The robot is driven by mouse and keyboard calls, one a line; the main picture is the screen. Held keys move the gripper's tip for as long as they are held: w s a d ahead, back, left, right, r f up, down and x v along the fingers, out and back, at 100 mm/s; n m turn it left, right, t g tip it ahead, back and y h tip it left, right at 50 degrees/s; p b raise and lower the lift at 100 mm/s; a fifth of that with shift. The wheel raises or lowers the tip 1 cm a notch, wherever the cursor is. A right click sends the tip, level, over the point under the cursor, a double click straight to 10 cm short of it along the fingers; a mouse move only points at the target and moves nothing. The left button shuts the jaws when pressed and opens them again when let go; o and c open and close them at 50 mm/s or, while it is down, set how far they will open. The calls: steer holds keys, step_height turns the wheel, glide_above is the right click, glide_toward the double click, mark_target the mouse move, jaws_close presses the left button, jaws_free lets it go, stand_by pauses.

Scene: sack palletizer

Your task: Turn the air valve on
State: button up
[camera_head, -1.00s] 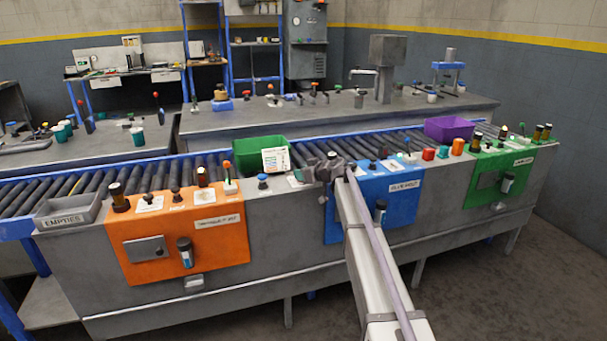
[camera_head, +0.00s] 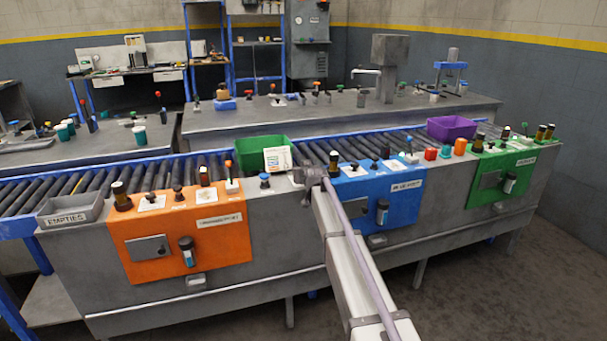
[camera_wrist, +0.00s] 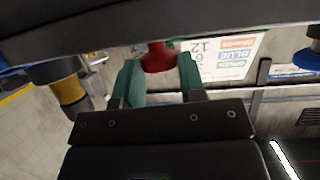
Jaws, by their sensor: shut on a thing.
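In the wrist view, a round red knob (camera_wrist: 157,57) sits between the two green fingers of my gripper (camera_wrist: 158,78). The gripper is shut on it. Its upper part is hidden by a dark part of my arm, and no label shows, so I cannot tell its turn position or confirm that it is the air valve. In the head view, my gripper (camera_head: 310,174) is at the counter top between the orange panel (camera_head: 150,262) and the blue panel (camera_head: 350,215); the knob is hidden there.
A printed card (camera_head: 278,160) leans by the green bin (camera_head: 255,152), close left of my gripper. A black-and-gold lamp (camera_head: 333,163) stands close on the right. A blue knob (camera_head: 265,181) is further left. The roller conveyor (camera_head: 90,180) runs behind.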

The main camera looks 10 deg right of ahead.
stand_by(0.3)
steer(key=o, duration=0.9)
steer(key=p+v, duration=0.4)
steer(key=v, duration=0.6)
steer(key=shift+s+r, duration=0.2)
steer(key=shift+s, duration=0.15)
